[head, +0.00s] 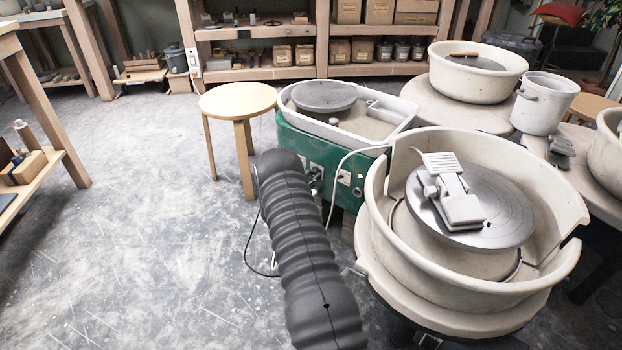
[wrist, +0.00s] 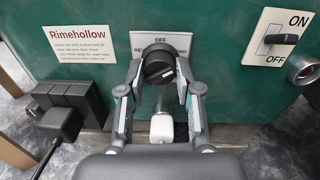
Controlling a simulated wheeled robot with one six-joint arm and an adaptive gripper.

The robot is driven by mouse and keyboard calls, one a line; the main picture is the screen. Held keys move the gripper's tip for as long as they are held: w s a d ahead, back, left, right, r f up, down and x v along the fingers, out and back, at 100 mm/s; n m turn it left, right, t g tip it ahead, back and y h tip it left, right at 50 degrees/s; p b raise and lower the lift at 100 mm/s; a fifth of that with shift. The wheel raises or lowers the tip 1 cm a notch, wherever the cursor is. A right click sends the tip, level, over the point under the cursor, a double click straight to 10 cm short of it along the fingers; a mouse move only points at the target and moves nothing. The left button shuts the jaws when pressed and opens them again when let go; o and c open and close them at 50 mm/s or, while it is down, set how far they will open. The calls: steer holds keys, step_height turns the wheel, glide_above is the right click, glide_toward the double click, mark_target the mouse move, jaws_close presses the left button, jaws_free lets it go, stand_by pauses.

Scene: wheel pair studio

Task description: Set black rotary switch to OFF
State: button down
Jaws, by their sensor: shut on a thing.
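The black rotary switch (wrist: 157,66) is on the green panel in the middle of the wrist view. A pale plate (wrist: 147,40) behind it reads OFF at the top, with more lettering partly hidden by the knob. A small pale mark shows on the lower right of the knob's face; I cannot tell surely which setting it points to. My gripper (wrist: 158,72) is shut on the knob, one finger on each side. In the head view my dark arm hides the gripper.
In the wrist view, an ON/OFF rocker switch (wrist: 281,38) sits at right and a black plug (wrist: 62,124) at left. A white plug (wrist: 161,129) is below the knob. In the head view, a wooden stool (head: 238,101) stands beside the green wheel (head: 290,150); floor at left is clear.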

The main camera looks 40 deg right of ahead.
steer(key=n+b, duration=0.2)
steer(key=n, duration=0.8)
steer(key=shift+r+n+b, duration=0.15)
steer(key=shift+n+b, duration=0.25)
stand_by(0.5)
steer(key=c, duration=0.8)
jaws_free()
steer(key=v, duration=1.2)
steer(key=shift+w+r, duration=0.15)
steer(key=shift+r, duration=0.1)
